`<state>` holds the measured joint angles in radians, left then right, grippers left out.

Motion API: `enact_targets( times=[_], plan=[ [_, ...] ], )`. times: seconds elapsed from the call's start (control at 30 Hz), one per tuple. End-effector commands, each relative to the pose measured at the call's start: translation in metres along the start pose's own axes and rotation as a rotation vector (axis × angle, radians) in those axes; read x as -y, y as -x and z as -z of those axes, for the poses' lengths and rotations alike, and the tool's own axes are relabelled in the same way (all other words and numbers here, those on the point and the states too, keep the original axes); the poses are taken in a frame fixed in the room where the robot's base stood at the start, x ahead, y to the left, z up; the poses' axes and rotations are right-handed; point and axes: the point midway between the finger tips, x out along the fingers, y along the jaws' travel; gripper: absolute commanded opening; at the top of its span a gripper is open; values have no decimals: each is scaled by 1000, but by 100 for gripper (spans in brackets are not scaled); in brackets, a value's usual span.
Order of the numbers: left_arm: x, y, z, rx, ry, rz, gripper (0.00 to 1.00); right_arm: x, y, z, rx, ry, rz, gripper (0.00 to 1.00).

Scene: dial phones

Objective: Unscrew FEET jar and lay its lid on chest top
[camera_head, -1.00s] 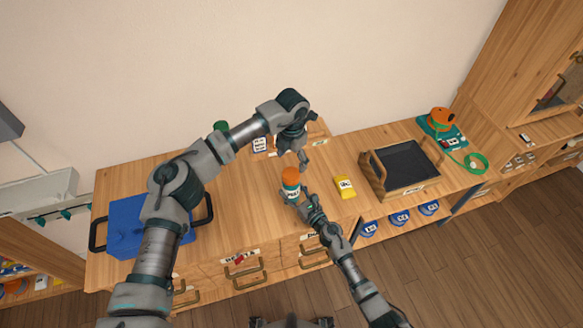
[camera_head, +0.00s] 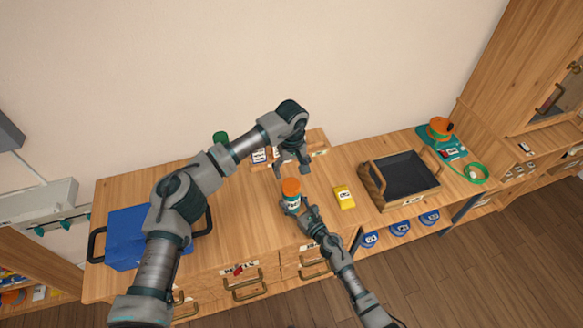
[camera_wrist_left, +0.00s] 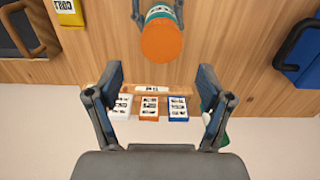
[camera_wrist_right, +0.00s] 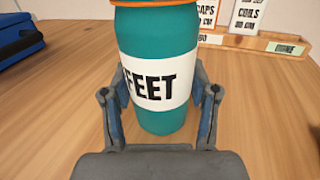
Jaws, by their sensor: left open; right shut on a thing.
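The FEET jar (camera_wrist_right: 156,70) is teal with a white label and stands upright on the wooden chest top (camera_head: 235,205). Its orange lid (camera_head: 291,187) is on it; the lid also shows from above in the left wrist view (camera_wrist_left: 161,40). My right gripper (camera_wrist_right: 160,105) is shut on the jar's body, one finger on each side. My left gripper (camera_head: 293,171) is open and empty, behind and above the jar. In the left wrist view its fingers (camera_wrist_left: 158,90) are spread, with the lid beyond them, not between them.
A yellow labelled box (camera_head: 344,198) stands right of the jar, and a dark wooden-sided tray (camera_head: 404,177) further right. A blue handled box (camera_head: 132,232) is at the left. A rack with cards (camera_wrist_left: 150,89) stands at the back.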

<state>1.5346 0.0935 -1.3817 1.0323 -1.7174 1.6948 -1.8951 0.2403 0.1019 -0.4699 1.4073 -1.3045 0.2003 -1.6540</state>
Motion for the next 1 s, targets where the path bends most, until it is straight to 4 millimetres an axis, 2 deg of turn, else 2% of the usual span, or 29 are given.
enact_targets(
  times=[0.4, 0.5, 0.87, 0.9, 1.0],
  plan=[
    [0, -61, -1, 3, -10, 2, 79, 0, 0, 1, -1, 0, 1, 0],
    [0, -71, -1, 3, -9, 2, 79, 0, 0, 1, -1, 0, 1, 0],
    [0, -78, 0, 2, -9, 1, 79, 1, 0, 1, -1, 1, 1, 0],
    [0, -78, 0, 2, -9, 1, 74, 1, 0, 1, -1, 1, 1, 0],
    [0, -78, 0, 2, -9, 1, 49, 1, 0, 1, -1, 1, 1, 0]
  ],
)
